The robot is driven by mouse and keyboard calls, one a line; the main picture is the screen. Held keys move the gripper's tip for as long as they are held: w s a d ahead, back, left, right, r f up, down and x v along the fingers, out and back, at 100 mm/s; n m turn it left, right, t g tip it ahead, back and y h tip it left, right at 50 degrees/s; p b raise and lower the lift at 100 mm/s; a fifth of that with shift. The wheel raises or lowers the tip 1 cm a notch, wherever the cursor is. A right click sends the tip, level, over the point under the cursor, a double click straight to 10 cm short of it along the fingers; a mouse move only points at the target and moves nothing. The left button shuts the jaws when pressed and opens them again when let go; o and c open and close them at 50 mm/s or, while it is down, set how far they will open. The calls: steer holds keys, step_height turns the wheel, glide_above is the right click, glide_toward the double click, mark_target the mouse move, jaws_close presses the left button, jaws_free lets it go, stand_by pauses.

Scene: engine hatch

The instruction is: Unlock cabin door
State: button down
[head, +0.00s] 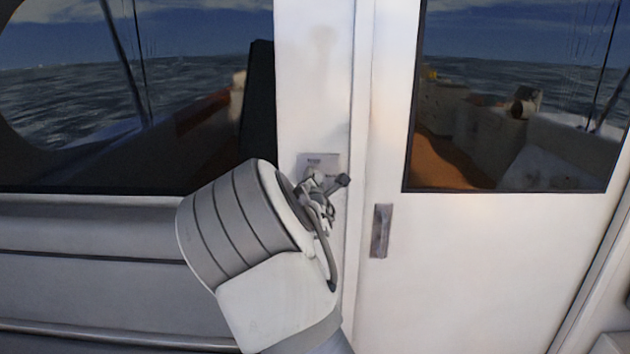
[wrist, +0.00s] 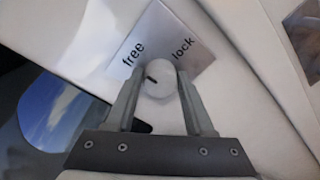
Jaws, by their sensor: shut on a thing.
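The white cabin door (head: 480,265) has a window and a recessed grey handle (head: 381,230) near its left edge. Left of it, on the white frame post, is the metal lock plate (head: 318,160), partly hidden behind my gripper (head: 325,190). In the wrist view the plate (wrist: 168,35) reads "free" on the left and "lock" on the right. A round pale knob (wrist: 160,82) stands below the words, with a dark mark pointing up and left, toward "free". My gripper (wrist: 157,85) is shut on the knob, one finger on each side.
A dark window (head: 120,100) lies left of the post, with a ledge and rail (head: 100,335) below it. The door window (head: 510,100) shows deck and sea. Clear, flat door surface lies right of the handle.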

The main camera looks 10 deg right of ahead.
steer(key=shift+c, duration=1.4)
jaws_free()
steer(key=p+v, duration=0.1)
steer(key=v, duration=1.6)
steer(key=shift+s, duration=0.2)
